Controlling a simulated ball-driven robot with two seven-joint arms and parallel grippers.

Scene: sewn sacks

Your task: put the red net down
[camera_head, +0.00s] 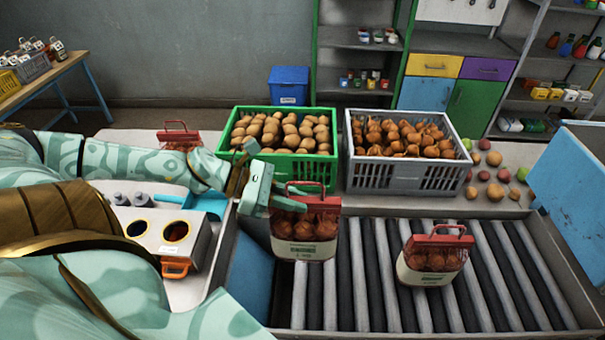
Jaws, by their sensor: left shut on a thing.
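A red net (308,228) of brown onion-like produce, with a white label band and a red handle, hangs upright at the left end of the roller conveyor. My left gripper (284,200) reaches in from the left and is shut on this net near its handle. I cannot tell whether the net's base touches the rollers. A second, similar red net (433,258) stands on the rollers to the right, apart from the gripper. My right gripper is not in view.
A green crate (290,167) of potatoes and a grey crate (375,178) of onions stand behind the conveyor (480,290). Loose fruit (494,159) lies at the right. Another red net (180,137) sits at the back left. Rollers between the two front nets are clear.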

